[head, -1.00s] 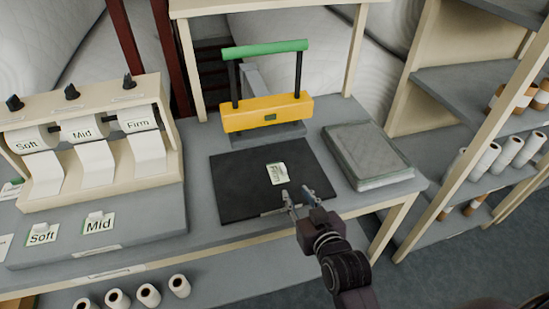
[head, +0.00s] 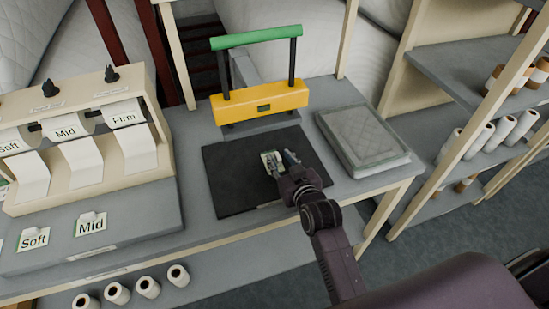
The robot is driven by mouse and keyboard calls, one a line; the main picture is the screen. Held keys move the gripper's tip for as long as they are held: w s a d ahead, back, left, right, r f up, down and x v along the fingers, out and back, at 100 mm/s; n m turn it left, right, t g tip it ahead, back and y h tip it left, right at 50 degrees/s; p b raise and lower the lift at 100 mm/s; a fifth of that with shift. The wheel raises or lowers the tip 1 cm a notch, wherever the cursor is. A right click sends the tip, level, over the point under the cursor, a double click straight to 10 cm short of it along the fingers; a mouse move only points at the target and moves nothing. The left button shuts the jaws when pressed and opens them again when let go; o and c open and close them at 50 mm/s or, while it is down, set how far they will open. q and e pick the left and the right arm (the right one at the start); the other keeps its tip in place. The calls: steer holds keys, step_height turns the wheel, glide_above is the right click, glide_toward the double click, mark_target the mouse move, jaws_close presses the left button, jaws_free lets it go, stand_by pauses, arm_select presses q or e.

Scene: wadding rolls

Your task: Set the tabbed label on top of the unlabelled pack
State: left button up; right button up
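The tabbed label (head: 267,157) is a small pale card with a green edge on the black mat (head: 228,182). My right gripper (head: 281,162) is over it, with its fingers at the label and covering part of it. I cannot tell whether the fingers are apart or closed on the label. The unlabelled pack (head: 362,139) is a grey quilted pack in clear wrap with a green edge. It lies flat on the bench to the right of the mat, with nothing on top. My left gripper is not in view.
A yellow press with a green handle (head: 258,101) stands behind the mat. A dispenser (head: 80,150) with Soft, Mid and Firm rolls is at the left. Soft (head: 34,240) and Mid (head: 91,225) labels lie before it. Shelves with rolls (head: 486,135) stand at the right.

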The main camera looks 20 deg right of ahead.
steer(key=shift+w+f, duration=0.1)
steer(key=shift+w, duration=0.15)
jaws_close()
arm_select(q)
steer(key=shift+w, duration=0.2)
